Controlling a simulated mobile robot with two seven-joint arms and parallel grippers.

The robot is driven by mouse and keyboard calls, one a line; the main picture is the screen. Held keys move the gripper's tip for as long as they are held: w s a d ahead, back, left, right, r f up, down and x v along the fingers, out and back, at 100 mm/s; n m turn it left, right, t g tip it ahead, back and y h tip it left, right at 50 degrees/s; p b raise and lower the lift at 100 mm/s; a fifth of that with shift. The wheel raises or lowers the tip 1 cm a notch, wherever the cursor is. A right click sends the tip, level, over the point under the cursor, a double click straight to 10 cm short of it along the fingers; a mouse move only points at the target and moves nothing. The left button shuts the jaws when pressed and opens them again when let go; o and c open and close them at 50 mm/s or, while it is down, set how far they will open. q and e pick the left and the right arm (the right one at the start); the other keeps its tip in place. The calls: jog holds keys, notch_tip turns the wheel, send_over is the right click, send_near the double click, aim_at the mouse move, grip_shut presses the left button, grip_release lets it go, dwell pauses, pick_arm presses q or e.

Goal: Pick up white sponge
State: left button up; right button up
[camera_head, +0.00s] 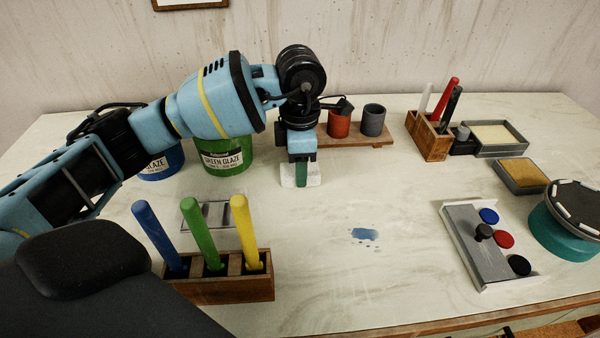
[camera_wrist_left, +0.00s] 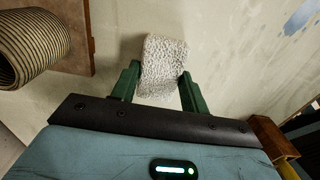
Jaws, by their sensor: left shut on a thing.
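The white sponge (camera_head: 314,180) is at the middle back of the table in the head view, partly hidden behind my left gripper (camera_head: 302,178). In the left wrist view the sponge (camera_wrist_left: 163,66) is speckled white and sits between the two green fingers of my left gripper (camera_wrist_left: 158,92). The left gripper is shut on it. The sponge is at or just above the table top; I cannot tell whether it touches. My right gripper is not in view.
Two cups on a wooden board (camera_head: 372,140) stand just behind the gripper. A green glaze bucket (camera_head: 226,158) is to its left. A wooden block with coloured tools (camera_head: 220,288) stands front left. A blue spill (camera_head: 364,234) lies on clear table. A button panel (camera_head: 482,250) is at right.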

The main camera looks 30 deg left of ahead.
pick_arm(q)
jog(key=shift+c, duration=0.6)
jog(key=shift+r, duration=0.1)
jog(key=shift+r, duration=0.5)
notch_tip(320, 180, up, 2)
jog(key=shift+r, duration=0.1)
jog(key=s+d, duration=0.3)
jog(key=d, duration=0.1)
jog(key=s+d+r, duration=0.1)
jog(key=s+d, duration=0.2)
jog(key=s, duration=0.1)
jog(key=s+d, duration=0.4)
jog(key=shift+d+r+b, duration=0.3)
